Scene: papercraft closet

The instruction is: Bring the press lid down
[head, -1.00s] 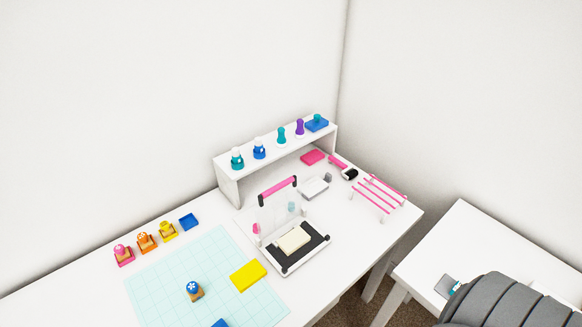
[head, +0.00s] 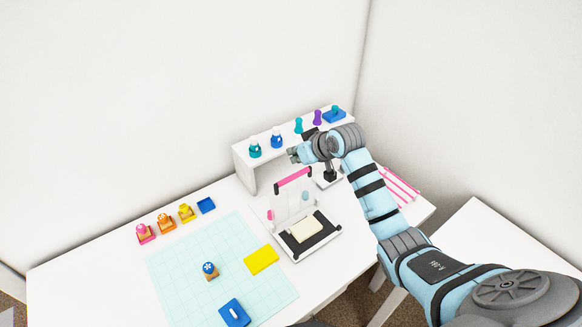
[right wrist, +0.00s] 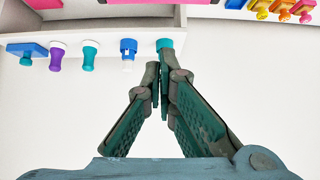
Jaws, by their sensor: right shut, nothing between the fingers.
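The press (head: 324,243) stands on the white table, with a black bed and a cream pad on it. Its clear lid (head: 292,205) stands raised, with a pink handle (head: 294,177) with dark ends along its top. My right gripper (head: 292,153) is above and behind the handle, near the front of the shelf, apart from the lid. In the right wrist view its fingertips (right wrist: 163,66) are together and hold nothing. My left gripper is not in view.
A white shelf (head: 243,168) with several teal, blue and purple bottles stands close behind my right gripper. A pink rack (head: 402,187) is to the right.

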